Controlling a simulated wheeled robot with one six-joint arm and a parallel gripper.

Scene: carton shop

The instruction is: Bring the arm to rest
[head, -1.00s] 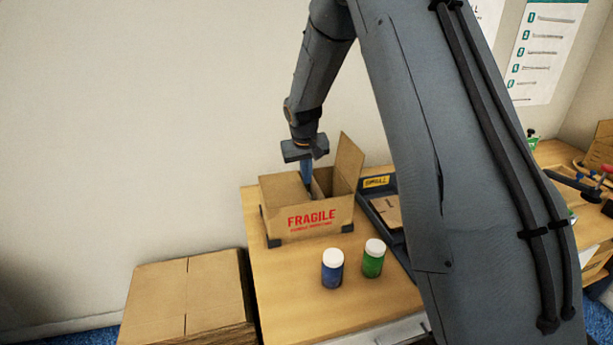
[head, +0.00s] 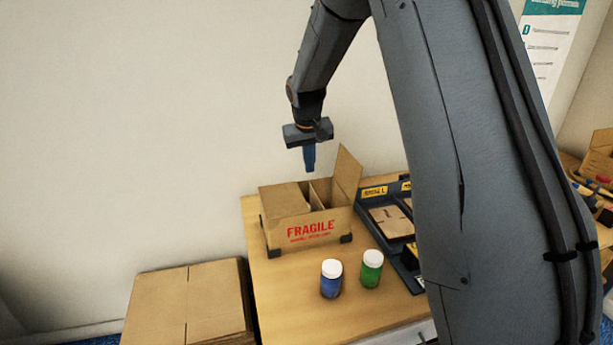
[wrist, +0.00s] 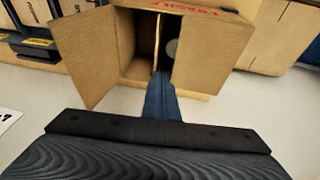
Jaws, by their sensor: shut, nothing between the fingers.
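My gripper (head: 309,158) is shut and empty. It hangs pointing down above the open FRAGILE carton (head: 311,231), clear of its rim. In the wrist view the shut blue fingers (wrist: 161,100) show in front of the carton (wrist: 213,50). A divider (wrist: 158,42) splits the carton inside. A round pale thing (wrist: 172,48) shows in one compartment; the rest of the inside is hidden in the head view. My arm reaches over the table from the right.
A blue bottle (head: 331,279) and a green bottle (head: 371,269), both white-capped, stand on the table (head: 290,298) before the carton. A dark tray (head: 388,248) with flat cardboard is at the right. Stacked cartons (head: 189,300) stand left of the table.

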